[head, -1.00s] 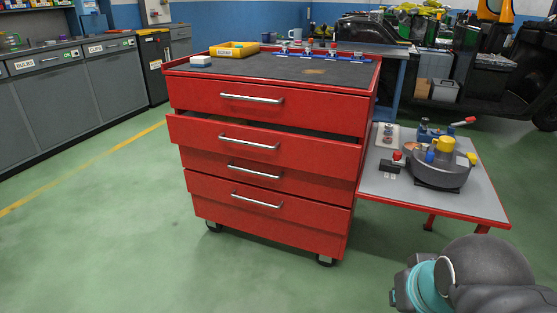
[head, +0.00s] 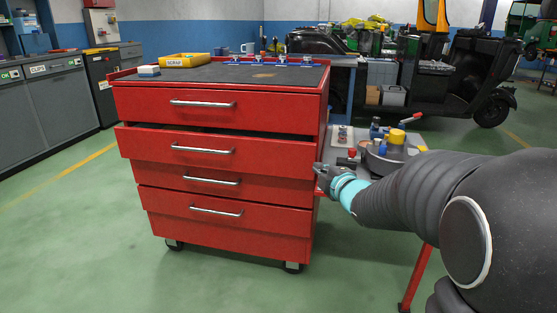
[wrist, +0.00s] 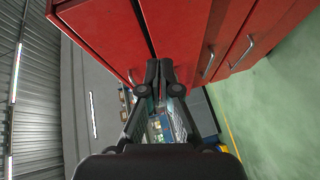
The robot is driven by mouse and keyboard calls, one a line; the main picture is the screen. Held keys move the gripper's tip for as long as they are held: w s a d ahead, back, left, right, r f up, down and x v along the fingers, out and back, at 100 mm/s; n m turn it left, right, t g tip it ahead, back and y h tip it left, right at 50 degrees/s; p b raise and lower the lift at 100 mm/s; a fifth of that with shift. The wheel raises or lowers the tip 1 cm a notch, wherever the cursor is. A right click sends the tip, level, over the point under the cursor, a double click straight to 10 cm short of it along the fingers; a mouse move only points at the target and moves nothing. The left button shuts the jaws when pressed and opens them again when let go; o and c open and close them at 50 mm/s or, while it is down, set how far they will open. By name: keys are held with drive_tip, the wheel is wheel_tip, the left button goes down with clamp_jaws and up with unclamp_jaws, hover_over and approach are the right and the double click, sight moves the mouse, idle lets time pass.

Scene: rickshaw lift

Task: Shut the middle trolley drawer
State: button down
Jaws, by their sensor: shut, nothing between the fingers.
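The red trolley (head: 220,98) stands ahead with several stacked drawers. The second drawer from the top (head: 215,145) stands out from the body, with a dark gap above its front. Its handle (head: 203,150) is a silver bar. My gripper (head: 319,172) is beside the right end of that drawer's front in the head view; I cannot tell whether it touches. In the wrist view my gripper's fingertips (wrist: 158,68) are together and empty, near the dark gap between red drawer fronts (wrist: 176,28).
The bottom drawer (head: 222,225) also juts out a little. A grey side shelf to the right holds a dark round pan (head: 383,162) and small items, close behind my arm. The green floor ahead of the trolley is clear.

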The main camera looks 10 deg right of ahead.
wheel_tip(320, 180, down, 2)
drive_tip(key=w+a+n+y, duration=0.1)
drive_tip(key=w+n+y, duration=0.1)
drive_tip(key=n+y, duration=0.2)
drive_tip(key=n, duration=0.1)
approach(285, 151)
drive_tip(key=w+a, duration=0.2)
drive_tip(key=a, duration=0.2)
drive_tip(key=w, duration=0.1)
drive_tip(key=w+d+p, duration=0.1)
drive_tip(key=shift+w+d+f, duration=0.15)
drive_tip(key=shift+w+f, duration=0.05)
drive_tip(key=shift+w, duration=0.2)
drive_tip(key=shift+w+d, duration=0.1)
drive_tip(key=shift+w, duration=0.3)
